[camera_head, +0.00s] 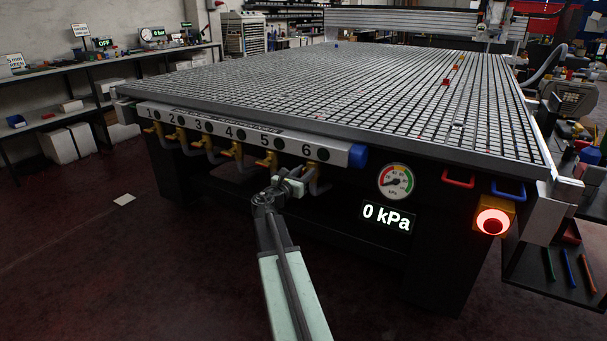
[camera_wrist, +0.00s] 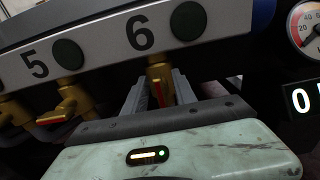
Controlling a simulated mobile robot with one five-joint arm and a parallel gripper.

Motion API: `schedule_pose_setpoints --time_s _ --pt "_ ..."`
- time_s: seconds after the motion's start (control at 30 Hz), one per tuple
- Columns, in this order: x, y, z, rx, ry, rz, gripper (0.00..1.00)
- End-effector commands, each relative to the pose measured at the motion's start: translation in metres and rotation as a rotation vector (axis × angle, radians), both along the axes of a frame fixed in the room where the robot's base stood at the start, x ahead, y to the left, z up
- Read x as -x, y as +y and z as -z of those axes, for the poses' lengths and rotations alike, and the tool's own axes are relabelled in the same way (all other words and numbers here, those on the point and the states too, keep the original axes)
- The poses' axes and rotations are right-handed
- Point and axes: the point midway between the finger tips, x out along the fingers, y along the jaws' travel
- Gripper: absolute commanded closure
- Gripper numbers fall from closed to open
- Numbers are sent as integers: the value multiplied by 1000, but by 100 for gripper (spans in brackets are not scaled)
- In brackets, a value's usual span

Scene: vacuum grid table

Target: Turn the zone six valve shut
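The zone six valve is a brass fitting (camera_wrist: 160,74) below the number 6 on the manifold bar (camera_head: 250,135). Its narrow red-edged handle (camera_wrist: 158,94) points toward the wrist camera. My gripper (camera_wrist: 160,98) has one grey finger on each side of this handle, with gaps that seem to show beside it. In the head view my gripper (camera_head: 293,178) is at the valve, hiding part of it. The zone five valve (camera_wrist: 68,105) is to the left, with its red-edged handle angled sideways.
More brass valves (camera_head: 200,143) line the bar under numbers 1 to 5, with grey hoses below. A gauge (camera_head: 396,181) and a "0 kPa" display (camera_head: 388,217) are to the right. A red lit button (camera_head: 492,221) is farther right. The floor at left is mostly clear.

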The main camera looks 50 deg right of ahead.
Motion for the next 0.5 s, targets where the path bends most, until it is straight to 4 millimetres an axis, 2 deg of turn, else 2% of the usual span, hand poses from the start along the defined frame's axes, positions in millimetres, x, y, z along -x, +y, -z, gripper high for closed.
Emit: schedule_pose_setpoints --time_s 0.17,0.2,0.3,0.5 --pt "0 0 0 0 0 -1 67" --pt "0 0 0 0 0 -1 73" --pt "0 0 0 0 0 -1 100" --pt "1 4 0 -1 -2 0 100"
